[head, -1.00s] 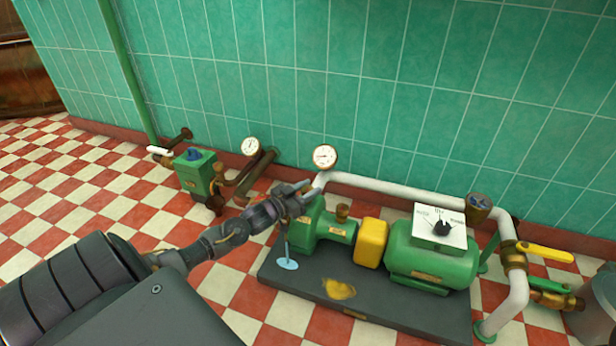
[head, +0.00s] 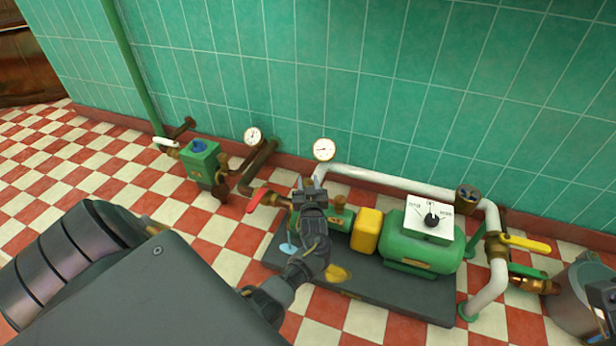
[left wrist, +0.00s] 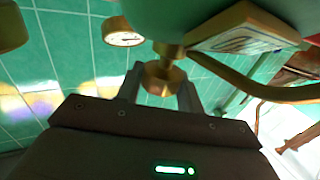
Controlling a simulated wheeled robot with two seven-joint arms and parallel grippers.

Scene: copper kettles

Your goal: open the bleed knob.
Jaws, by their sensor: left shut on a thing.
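The bleed knob is a small brass knob (left wrist: 160,78) on a short stem under a green body (left wrist: 195,18) in the left wrist view. The two fingers of my left gripper (left wrist: 160,92) stand on either side of it and are shut on it. In the head view my left gripper (head: 307,184) is at the left end of the green pump (head: 340,215), by the white pipe, and hides the knob. The knob's turn cannot be read.
A gauge (head: 323,149) stands just behind the gripper. A red lever (head: 266,197) is to its left. A yellow coupling guard (head: 367,231), green motor (head: 420,245) with a dial plate, and yellow-handled valve (head: 525,242) are to the right. A metal bucket (head: 572,310) stands at far right.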

